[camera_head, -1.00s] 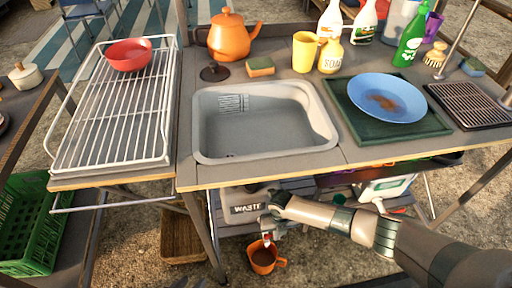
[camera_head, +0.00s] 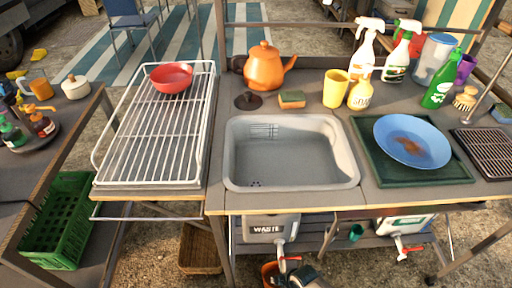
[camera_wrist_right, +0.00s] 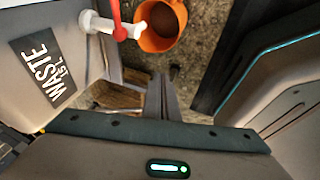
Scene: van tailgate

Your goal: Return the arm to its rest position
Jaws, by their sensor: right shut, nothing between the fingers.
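My right gripper (camera_wrist_right: 160,95) is shut with nothing between its fingers in the wrist view. In the head view only a dark part of my right arm or gripper (camera_head: 302,278) shows at the bottom edge, below the counter. An orange mug (camera_wrist_right: 160,28) with brown contents stands on the ground beyond the fingers, apart from them; it is partly cut off in the head view (camera_head: 268,273). The grey waste tank (camera_head: 270,229) with its red-handled tap (camera_wrist_right: 120,25) is above and beside the mug. My left gripper is not in view.
The counter holds a sink (camera_head: 290,152), a blue plate (camera_head: 412,141) on a green tray and an orange kettle (camera_head: 265,68). A wire rack (camera_head: 150,150) with a red bowl (camera_head: 171,76) is at left. A second tank (camera_head: 404,224) sits under the counter at right.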

